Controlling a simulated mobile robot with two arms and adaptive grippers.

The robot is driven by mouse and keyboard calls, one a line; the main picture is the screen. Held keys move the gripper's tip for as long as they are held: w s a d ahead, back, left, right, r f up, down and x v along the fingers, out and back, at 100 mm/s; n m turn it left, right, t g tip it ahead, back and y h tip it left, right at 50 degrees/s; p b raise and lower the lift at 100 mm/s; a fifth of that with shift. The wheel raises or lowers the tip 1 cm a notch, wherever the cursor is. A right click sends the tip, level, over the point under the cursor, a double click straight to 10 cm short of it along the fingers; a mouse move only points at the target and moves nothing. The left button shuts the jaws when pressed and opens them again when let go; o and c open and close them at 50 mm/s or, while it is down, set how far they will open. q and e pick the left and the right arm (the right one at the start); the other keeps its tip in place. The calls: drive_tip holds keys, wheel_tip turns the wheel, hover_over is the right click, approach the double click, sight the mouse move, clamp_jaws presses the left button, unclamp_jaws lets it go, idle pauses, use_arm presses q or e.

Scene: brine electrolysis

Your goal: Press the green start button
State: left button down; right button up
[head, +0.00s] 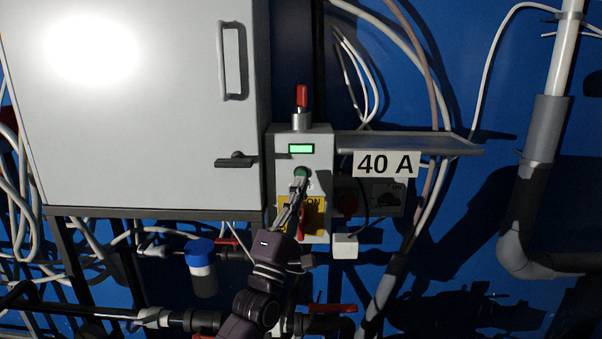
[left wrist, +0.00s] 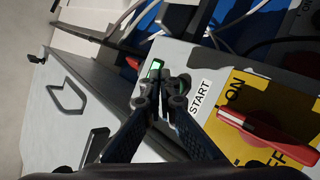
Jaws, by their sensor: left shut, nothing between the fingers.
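The green start button (head: 301,172) is on the front of a grey control box (head: 318,150), below a lit green display (head: 301,149). My left gripper (head: 299,184) is shut and empty, its fingertips right at the button and overlapping its lower part in the head view. In the left wrist view the closed fingertips (left wrist: 174,84) are beside the START label (left wrist: 199,97) and hide most or all of the button. I cannot tell whether they touch it or whether it is pressed in. My right gripper is not in view.
A yellow ON/OFF plate (left wrist: 262,118) with a red rotary handle (left wrist: 265,132) is close to the fingers. A red lamp (head: 302,96) tops the box. A large grey cabinet (head: 140,120) stands left; a shelf with a 40 A sign (head: 386,164) is right.

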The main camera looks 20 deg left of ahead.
use_arm(q)
drive_tip(key=s, duration=0.1)
drive_tip(key=s+d+p, duration=0.1)
drive_tip(key=s, duration=0.1)
drive_tip(key=shift+s, duration=0.25)
idle(0.4)
